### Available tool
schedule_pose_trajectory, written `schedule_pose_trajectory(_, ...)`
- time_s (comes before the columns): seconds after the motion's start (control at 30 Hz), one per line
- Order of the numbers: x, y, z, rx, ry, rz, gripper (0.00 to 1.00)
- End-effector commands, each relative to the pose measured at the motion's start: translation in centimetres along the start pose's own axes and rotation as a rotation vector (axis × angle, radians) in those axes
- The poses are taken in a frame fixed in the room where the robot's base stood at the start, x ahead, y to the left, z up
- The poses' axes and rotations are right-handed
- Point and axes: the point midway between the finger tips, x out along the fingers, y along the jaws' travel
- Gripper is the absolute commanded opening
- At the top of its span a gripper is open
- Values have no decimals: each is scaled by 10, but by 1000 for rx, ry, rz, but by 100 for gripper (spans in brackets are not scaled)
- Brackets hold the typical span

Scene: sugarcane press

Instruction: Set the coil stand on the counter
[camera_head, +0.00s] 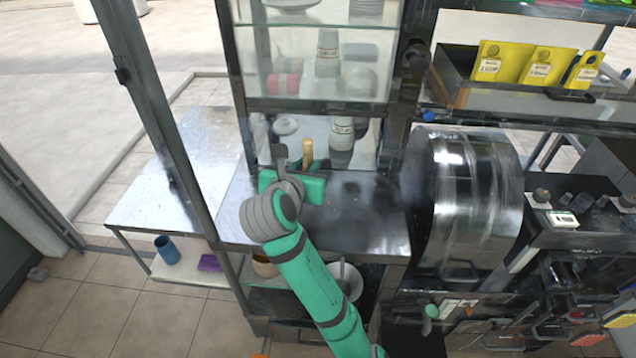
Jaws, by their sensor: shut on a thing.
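My green and grey gripper (297,170) is over the steel counter (365,228), in front of the glass cabinet. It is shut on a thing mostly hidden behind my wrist. A tan upright peg (307,152) shows just beyond the gripper and seems to be part of the held coil stand. The base of the stand is hidden, so I cannot tell whether it touches the counter.
A glass cabinet (318,104) with bottles and dishes stands behind the counter. A shiny rounded steel machine (468,200) is at the right. The counter's front right is clear. A lower steel table (165,190) is at the left, with a blue cup (167,250) beneath.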

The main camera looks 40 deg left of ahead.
Motion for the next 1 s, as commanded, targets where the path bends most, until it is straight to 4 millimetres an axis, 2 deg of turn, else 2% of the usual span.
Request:
schedule_pose_trajectory(0.1,19,-1,-15,-1,5,8,0)
schedule_pose_trajectory(0.3,39,-6,-26,-5,0,13,0)
schedule_pose_trajectory(0.57,56,-16,-37,-1,3,6,0)
schedule_pose_trajectory(0.77,64,-17,-59,-1,3,5,0)
schedule_pose_trajectory(1.0,66,-16,-63,-3,-1,6,0)
